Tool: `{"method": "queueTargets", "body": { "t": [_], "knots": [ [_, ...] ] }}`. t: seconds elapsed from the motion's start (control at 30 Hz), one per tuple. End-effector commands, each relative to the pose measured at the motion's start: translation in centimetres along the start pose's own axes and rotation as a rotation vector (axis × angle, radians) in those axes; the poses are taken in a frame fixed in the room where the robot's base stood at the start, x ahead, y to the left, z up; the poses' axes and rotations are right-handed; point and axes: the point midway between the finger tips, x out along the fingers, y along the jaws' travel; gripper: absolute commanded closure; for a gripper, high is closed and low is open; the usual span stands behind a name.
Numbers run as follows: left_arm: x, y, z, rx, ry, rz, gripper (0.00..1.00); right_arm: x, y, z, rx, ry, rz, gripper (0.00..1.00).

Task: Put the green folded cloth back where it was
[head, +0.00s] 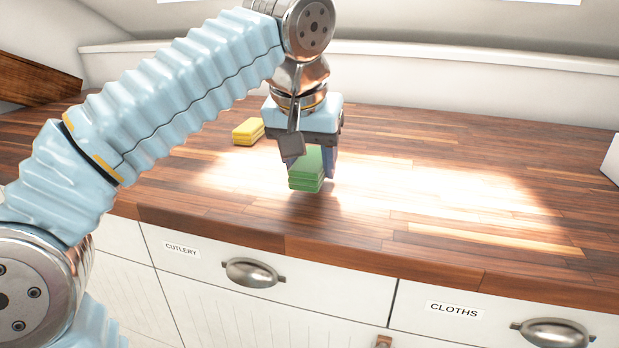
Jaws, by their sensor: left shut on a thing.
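The green folded cloth (306,171) is a small layered stack between the fingers of my left gripper (308,165). The gripper points down and is shut on the cloth, over the wooden counter (420,180). I cannot tell for certain whether the cloth's underside touches the counter or hangs just above it. Part of the cloth is hidden by the gripper. My right gripper is not in view.
A yellow folded cloth (248,132) lies on the counter, left of and behind the gripper. Below the front edge are closed drawers labelled CUTLERY (181,249) and CLOTHS (454,310). A white object (611,160) stands at the right edge.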

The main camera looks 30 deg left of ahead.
Motion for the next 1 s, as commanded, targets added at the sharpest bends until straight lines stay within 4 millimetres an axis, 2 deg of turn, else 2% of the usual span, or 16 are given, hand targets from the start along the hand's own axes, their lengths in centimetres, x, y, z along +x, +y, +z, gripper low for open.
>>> {"method": "queueTargets", "body": {
  "t": [0.03, 0.13, 0.53, 0.57, 0.7, 1.0],
  "knots": [
    [1.1, -0.1, 0.7, 0.001, -0.001, 0.0, 0.73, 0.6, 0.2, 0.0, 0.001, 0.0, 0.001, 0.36],
    [2.1, 0.0, 1.1, 0.002, 0.001, 0.001, 0.73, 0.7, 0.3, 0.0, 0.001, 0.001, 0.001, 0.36],
    [2.6, 0.0, 1.3, 0.001, 0.001, 0.001, 0.73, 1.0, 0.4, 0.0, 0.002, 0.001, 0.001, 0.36],
    [2.5, 0.0, 1.2, 0.001, 0.001, 0.001, 0.44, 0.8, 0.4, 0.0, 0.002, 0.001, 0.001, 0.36],
    [2.5, 0.0, 1.2, 0.001, 0.001, 0.001, 0.23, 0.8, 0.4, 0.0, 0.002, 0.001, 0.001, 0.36],
    [2.2, 0.0, 1.1, 0.001, 0.001, 0.001, 0.23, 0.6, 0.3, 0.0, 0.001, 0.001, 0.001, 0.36]
  ]
}}
